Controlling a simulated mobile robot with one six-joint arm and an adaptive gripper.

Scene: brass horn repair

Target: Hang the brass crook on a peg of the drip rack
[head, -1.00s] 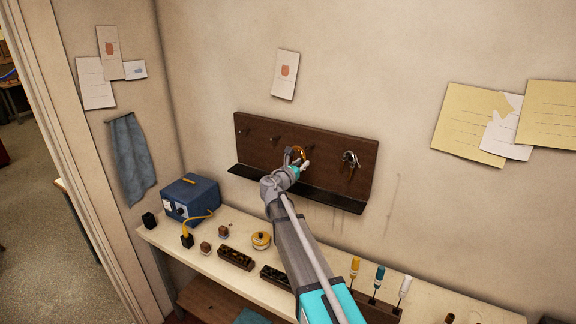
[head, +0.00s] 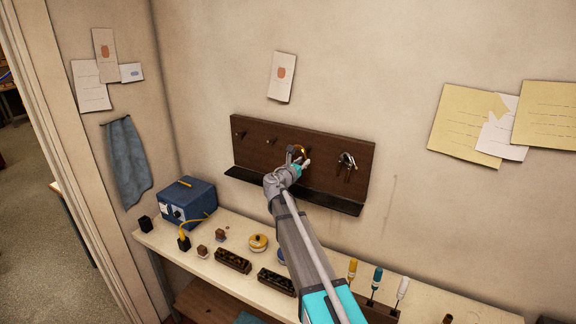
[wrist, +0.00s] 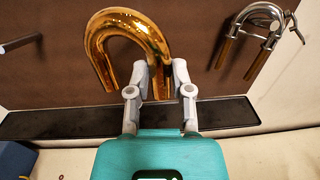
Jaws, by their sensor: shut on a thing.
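The brass crook (head: 300,149) is a shiny golden U-shaped tube, arch upward, in front of the rack board. It fills the upper left middle of the wrist view (wrist: 122,20). My gripper (head: 300,161) is shut on its right leg, between the two grey fingers (wrist: 160,72); the left leg hangs free. The drip rack (head: 255,155) is a dark brown wall board with pegs and a black trough (head: 325,204) below. Two bare pegs show at its left, one also in the wrist view (wrist: 20,42). I cannot tell whether a peg lies under the arch.
The bench (head: 225,270) below holds a blue box (head: 187,200), small blocks, a round yellow-topped tin (head: 258,242) and upright handled tools (head: 377,276).

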